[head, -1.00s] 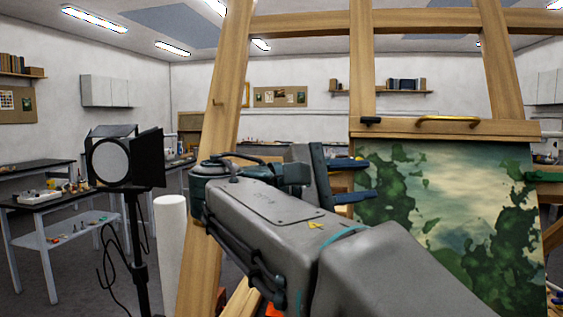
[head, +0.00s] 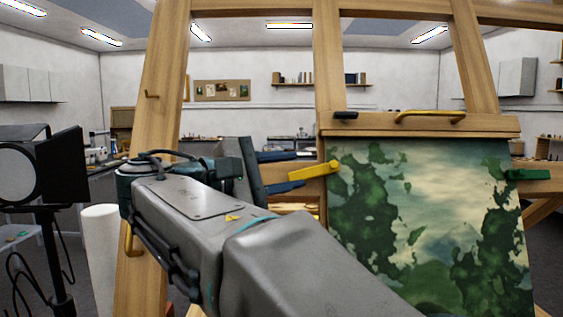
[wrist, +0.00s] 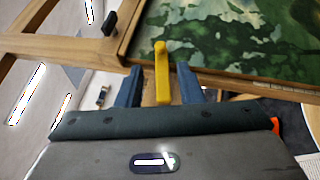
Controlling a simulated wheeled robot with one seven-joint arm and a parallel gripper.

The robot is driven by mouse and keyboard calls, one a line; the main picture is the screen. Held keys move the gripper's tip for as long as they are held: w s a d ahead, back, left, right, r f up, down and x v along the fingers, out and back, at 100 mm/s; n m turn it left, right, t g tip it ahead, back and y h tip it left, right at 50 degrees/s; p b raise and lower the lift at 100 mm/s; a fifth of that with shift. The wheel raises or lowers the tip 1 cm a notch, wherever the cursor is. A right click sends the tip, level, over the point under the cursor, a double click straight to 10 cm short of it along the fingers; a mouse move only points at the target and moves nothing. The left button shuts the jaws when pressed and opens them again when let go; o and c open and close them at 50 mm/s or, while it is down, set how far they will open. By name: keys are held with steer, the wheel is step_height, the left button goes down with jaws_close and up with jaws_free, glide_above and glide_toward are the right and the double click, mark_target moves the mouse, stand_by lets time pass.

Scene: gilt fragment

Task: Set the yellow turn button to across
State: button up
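The yellow turn button (head: 313,170) sits at the left edge of the painting (head: 440,235) on the easel. Its rounded end is at the painting's edge, and its bar points outward to the left, nearly level with a slight downward tilt. In the wrist view the yellow turn button (wrist: 162,75) shows whole, pointing from the painting toward my gripper (wrist: 160,88). Its blue fingers stand on both sides of the bar with gaps, so it is open. In the head view my gripper (head: 285,171) is just left of the painting.
A green turn button (head: 530,174) is at the painting's right edge. A black catch (head: 345,115) and a brass handle (head: 430,116) are on the ledge above. The easel's wooden leg (head: 160,130) rises behind my arm. A studio lamp (head: 40,170) stands at left.

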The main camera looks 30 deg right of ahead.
mark_target(332, 165)
steer(key=d+p, duration=0.1)
steer(key=d, duration=0.9)
steer(key=shift+w+d+p, duration=0.1)
steer(key=shift+d+p, duration=0.25)
steer(key=shift+d, duration=0.05)
jaws_close()
